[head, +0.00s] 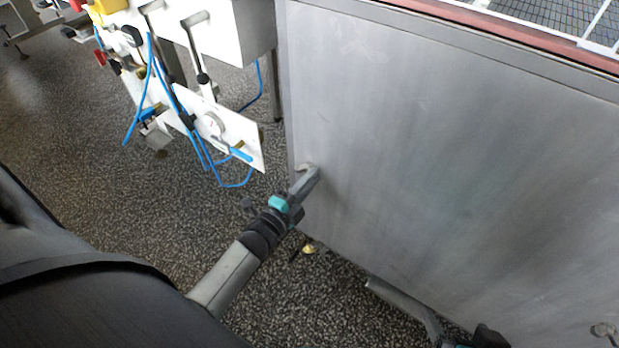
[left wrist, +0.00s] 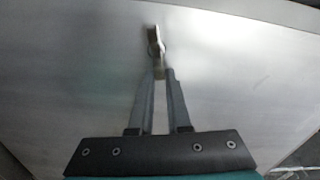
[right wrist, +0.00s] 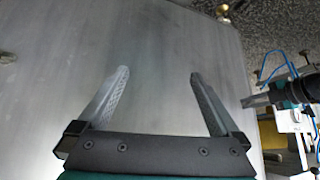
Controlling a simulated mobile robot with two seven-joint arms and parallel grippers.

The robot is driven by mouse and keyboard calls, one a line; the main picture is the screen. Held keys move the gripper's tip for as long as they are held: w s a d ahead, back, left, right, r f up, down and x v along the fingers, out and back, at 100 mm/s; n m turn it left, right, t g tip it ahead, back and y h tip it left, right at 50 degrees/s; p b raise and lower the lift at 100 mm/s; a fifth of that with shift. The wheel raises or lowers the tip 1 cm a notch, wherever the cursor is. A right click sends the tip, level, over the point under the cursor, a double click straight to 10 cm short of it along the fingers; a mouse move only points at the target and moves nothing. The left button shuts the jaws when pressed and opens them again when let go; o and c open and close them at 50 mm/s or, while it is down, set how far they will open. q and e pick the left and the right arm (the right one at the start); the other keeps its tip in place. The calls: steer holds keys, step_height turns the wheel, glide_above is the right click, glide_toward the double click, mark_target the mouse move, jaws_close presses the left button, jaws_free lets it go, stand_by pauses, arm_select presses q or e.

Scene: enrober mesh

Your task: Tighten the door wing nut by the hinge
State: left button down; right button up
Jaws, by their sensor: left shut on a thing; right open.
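A steel door panel (head: 450,150) fills the right of the head view. A wing nut (left wrist: 154,38) stands on it near its left edge in the head view. My left gripper (head: 309,178) is shut on this wing nut; in the left wrist view the fingertips (left wrist: 160,74) close on its lower wing, and the upper wing shows above them. A second wing nut (head: 603,330) is at the panel's lower right; a small part at the left edge of the right wrist view (right wrist: 7,58) may be the same one. My right gripper (right wrist: 160,75) is open and empty, facing the panel. I cannot make out a hinge.
A white machine (head: 225,35) with blue hoses and a white plate (head: 240,140) stands left of the panel. A brass-coloured foot (head: 310,248) is under the panel's lower left edge. Dark speckled floor (head: 90,130) is open at left. A red rail (head: 520,30) runs along the panel's top.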

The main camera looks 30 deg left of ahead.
arm_select(q)
steer(key=shift+s+d+f+m+b, duration=0.1)
steer(key=shift+f+m+b, duration=0.15)
steer(key=shift+m, duration=0.4)
steer(key=shift+s+d+f+m+b, duration=0.1)
steer(key=shift+f+m, duration=0.25)
steer(key=shift+m, duration=0.3)
arm_select(e)
steer(key=shift+w+a+t+y, duration=0.5)
steer(key=shift+w+a+t, duration=0.2)
steer(key=shift+a, duration=0.2)
arm_select(q)
steer(key=c, duration=0.9)
jaws_free()
steer(key=shift+w+a+r, duration=0.15)
